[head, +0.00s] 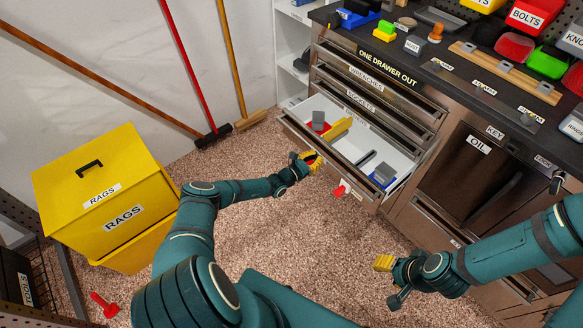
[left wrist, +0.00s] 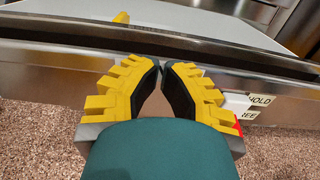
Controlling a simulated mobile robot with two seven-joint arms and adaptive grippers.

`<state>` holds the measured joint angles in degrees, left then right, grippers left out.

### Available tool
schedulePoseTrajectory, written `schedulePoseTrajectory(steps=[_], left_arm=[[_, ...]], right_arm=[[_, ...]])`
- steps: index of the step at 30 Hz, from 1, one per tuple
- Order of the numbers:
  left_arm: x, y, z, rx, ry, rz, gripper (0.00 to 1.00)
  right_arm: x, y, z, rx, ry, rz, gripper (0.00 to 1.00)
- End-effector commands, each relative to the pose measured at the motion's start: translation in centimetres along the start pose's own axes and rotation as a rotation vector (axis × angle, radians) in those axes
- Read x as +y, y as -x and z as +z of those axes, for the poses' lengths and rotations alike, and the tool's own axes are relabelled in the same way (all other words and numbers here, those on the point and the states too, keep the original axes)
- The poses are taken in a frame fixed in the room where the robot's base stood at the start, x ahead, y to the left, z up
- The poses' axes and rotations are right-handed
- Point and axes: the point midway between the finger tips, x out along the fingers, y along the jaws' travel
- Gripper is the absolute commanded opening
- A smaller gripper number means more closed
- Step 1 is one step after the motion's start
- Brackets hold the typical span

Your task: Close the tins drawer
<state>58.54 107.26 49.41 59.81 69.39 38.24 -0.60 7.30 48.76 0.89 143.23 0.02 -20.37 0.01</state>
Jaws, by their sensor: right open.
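One drawer (head: 293,126) of the steel chest stands pulled out in the head view; I cannot read a name on its front. It holds a grey and red item (head: 318,121), a yellow bar (head: 340,128) and a blue item (head: 382,174). My left gripper (head: 312,161) is at the front of this drawer, left of its middle. In the left wrist view its yellow fingers (left wrist: 162,66) are together, nothing between them, facing the steel drawer front (left wrist: 45,68); contact is unclear. My right gripper (head: 384,264) is open and empty, above the carpet right of the drawer.
Closed drawers (head: 365,82) lie above. A yellow rags bin (head: 105,190) stands left, with brooms (head: 213,136) against the wall. The carpet (head: 290,240) before the drawer is clear.

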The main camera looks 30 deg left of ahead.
Motion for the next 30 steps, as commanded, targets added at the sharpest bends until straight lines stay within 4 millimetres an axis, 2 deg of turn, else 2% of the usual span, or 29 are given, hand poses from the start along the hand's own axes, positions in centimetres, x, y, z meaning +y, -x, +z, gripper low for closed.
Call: schedulePoseTrajectory(steps=[11,30], left_arm=[[0.0,-0.2,0.0,0.000,0.000,0.000,0.00],[-0.1,-4.2,0.0,0.000,-0.001,-0.001,0.00]], right_arm=[[0.0,0.0,0.0,0.000,0.000,0.000,0.47],[0.0,0.0,0.0,0.000,0.000,0.000,0.47]])
